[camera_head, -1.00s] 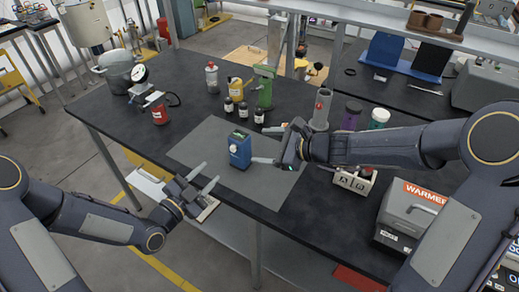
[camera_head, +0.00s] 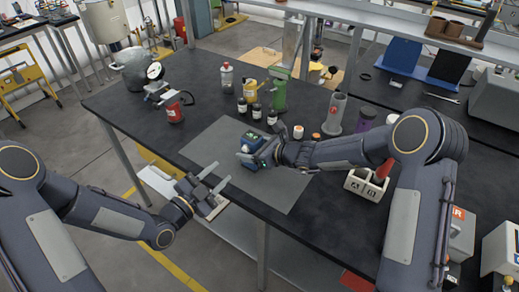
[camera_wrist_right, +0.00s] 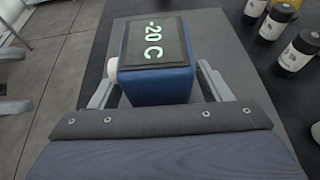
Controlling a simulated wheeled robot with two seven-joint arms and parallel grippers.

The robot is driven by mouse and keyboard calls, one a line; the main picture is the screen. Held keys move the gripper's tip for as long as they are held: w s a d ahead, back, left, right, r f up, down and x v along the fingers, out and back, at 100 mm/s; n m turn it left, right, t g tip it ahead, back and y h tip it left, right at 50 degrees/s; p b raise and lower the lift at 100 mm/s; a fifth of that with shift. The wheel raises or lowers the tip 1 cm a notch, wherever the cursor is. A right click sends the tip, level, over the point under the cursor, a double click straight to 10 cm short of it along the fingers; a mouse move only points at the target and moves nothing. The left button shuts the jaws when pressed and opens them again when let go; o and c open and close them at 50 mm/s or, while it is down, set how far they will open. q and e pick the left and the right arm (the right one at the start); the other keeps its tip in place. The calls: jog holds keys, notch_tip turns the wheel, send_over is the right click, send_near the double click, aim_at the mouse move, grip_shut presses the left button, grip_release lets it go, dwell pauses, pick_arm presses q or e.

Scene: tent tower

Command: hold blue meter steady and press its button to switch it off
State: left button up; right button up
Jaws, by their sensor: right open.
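The blue meter (camera_head: 250,141) stands on the grey mat (camera_head: 221,139), largely hidden by my right gripper in the head view. In the right wrist view the meter (camera_wrist_right: 157,87) shows a dark display reading "-20 C" in pale green. A round white button (camera_wrist_right: 112,69) sits on its left side there. My right gripper (camera_head: 249,157) is open, with its fingers on either side of the meter; I cannot tell whether they touch it. My left gripper (camera_head: 217,175) is open and empty, over the table's front edge, left of and in front of the meter.
Several dark bottles (camera_head: 257,112) and a green stand (camera_head: 279,92) are behind the mat. A grey cylinder (camera_head: 336,114) and a white crate (camera_head: 366,186) are to the right. A red can (camera_head: 175,112) is to the left. The front of the mat is clear.

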jog(key=c, duration=1.2)
pick_arm(q)
jog(key=shift+c, duration=1.1)
pick_arm(e)
jog(key=shift+c, duration=0.2)
pick_arm(q)
jog(key=shift+s+a+r+m, duration=0.15)
jog(key=shift+a+m, duration=0.1)
jog(key=shift+m, duration=0.35)
jog(key=shift+c, duration=1.3)
jog(key=a+m, duration=0.1)
jog(key=m, duration=0.2)
jog(key=s+a+m+g, duration=0.1)
jog(key=m, duration=0.2)
jog(key=s+a+r+m, duration=0.1)
jog(key=m, duration=0.1)
jog(key=shift+s+a+r+m+h, duration=0.1)
jog(key=shift+s+a+m+h, duration=0.1)
jog(key=shift+m+h, duration=0.15)
grip_shut()
jog(key=shift+s+a+m+g, duration=0.2)
jog(key=shift+m+g, duration=0.2)
jog(key=shift+m, duration=0.35)
